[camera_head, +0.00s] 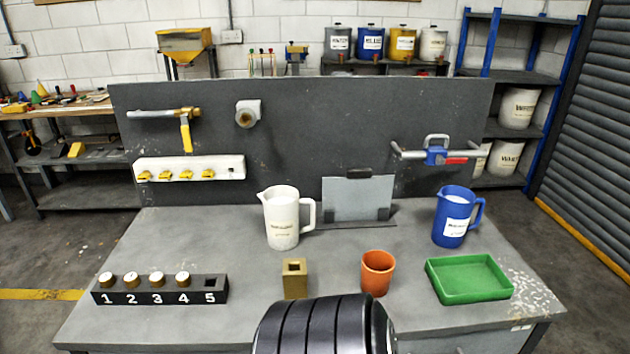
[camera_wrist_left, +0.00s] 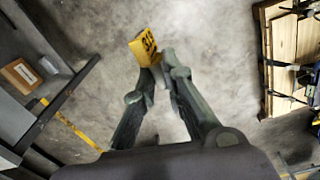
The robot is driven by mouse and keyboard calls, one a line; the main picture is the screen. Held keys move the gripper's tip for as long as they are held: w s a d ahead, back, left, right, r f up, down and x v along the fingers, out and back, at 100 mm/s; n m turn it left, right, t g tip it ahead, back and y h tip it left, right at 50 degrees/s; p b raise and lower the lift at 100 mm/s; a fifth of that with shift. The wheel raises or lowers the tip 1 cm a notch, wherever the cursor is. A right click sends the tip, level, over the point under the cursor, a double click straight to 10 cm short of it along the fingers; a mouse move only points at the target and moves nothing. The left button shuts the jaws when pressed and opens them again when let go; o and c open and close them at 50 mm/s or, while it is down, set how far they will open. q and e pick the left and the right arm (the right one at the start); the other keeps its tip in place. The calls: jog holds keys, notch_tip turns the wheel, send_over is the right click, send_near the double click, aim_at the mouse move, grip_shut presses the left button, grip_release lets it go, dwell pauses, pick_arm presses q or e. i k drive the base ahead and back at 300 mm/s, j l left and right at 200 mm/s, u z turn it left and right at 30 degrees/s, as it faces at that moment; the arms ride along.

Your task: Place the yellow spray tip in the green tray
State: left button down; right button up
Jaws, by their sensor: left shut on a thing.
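A yellow spray tip (camera_wrist_left: 144,48) with dark lettering is pinched at the fingertips of my left gripper (camera_wrist_left: 158,78) in the left wrist view. The gripper is shut on it, over a blurred concrete floor. The green tray (camera_head: 468,296) is at the right of the grey bench in the head view, and its inside looks empty. Neither gripper shows in the head view; a black part of my own arm covers the bench's front middle. My right gripper is in no view.
An orange cup (camera_head: 377,272), a brass block (camera_head: 294,278), a white jug (camera_head: 283,217) and a blue jug (camera_head: 455,216) stand on the bench. A numbered black rack (camera_head: 160,290) is at the left. A white holder (camera_head: 220,167) with several yellow tips hangs on the back panel.

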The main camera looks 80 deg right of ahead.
aim_at(466, 282)
jog(key=z, duration=1.9)
jog(key=k+l+z, duration=0.1)
jog(key=l+z, duration=0.55)
jog(key=z, duration=0.2)
jog(key=l+z, duration=0.4)
jog(key=k, duration=0.05)
